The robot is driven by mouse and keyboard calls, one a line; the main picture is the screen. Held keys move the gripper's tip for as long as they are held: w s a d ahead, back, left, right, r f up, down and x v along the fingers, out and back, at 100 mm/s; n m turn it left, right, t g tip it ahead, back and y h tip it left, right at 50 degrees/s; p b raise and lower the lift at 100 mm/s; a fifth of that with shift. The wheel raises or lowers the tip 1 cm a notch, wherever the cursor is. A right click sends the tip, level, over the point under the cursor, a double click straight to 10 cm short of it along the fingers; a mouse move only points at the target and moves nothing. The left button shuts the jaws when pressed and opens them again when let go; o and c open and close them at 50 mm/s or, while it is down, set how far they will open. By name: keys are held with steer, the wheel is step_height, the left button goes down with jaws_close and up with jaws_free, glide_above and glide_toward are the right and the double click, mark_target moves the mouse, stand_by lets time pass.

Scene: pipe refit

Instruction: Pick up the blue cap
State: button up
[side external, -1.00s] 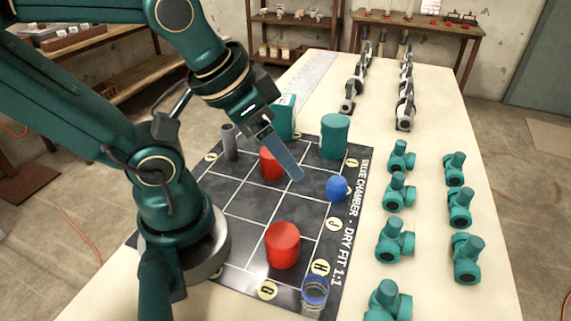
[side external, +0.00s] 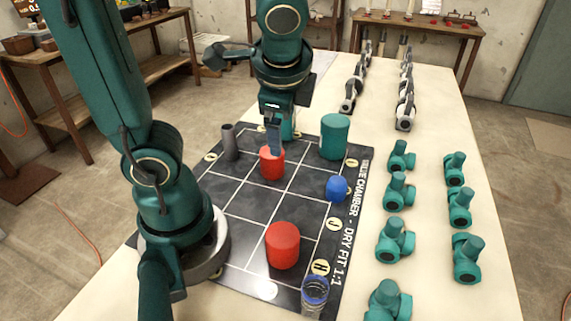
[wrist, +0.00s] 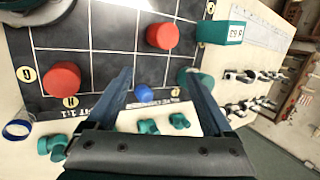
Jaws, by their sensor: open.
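The blue cap (side external: 336,188) is a small rounded piece at the right edge of the dark grid mat (side external: 235,195). In the wrist view the blue cap (wrist: 144,95) appears low between my two fingers. My gripper (side external: 273,148) is in the air near the rear red cylinder (side external: 271,165), to the left of and behind the cap, not touching it. The wrist view shows my gripper (wrist: 158,75) with its fingers apart and nothing held between them.
A teal cylinder (side external: 334,137) stands behind the cap. Several teal pipe fittings (side external: 396,240) line the table's right side. Mat squares between the red cylinders are clear.

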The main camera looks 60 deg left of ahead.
steer(key=w+f+m+y, duration=0.2)
steer(key=w+m+y, duration=0.1)
steer(key=w+m, duration=0.2)
steer(key=m+t+y, duration=0.2)
steer(key=m+y, duration=0.2)
steer(key=m, duration=0.3)
glide_above(339, 190)
step_height(339, 190, down, 7)
steer(key=shift+a+r, duration=0.1)
steer(key=f, duration=0.1)
steer(key=d+f+m, duration=0.1)
steer(key=f, duration=0.1)
steer(key=d+f+m+t, duration=0.1)
steer(key=shift+s+d+f, duration=0.1)
steer(key=shift+s+f, duration=0.1)
steer(key=shift+s, duration=0.15)
steer(key=shift+s+d+f+m, duration=0.1)
steer(key=shift+s+f+m, duration=0.1)
steer(key=shift+f+m, duration=0.1)
steer(key=shift+x, duration=2.45)
jaws_close()
steer(key=shift+r, duration=0.1)
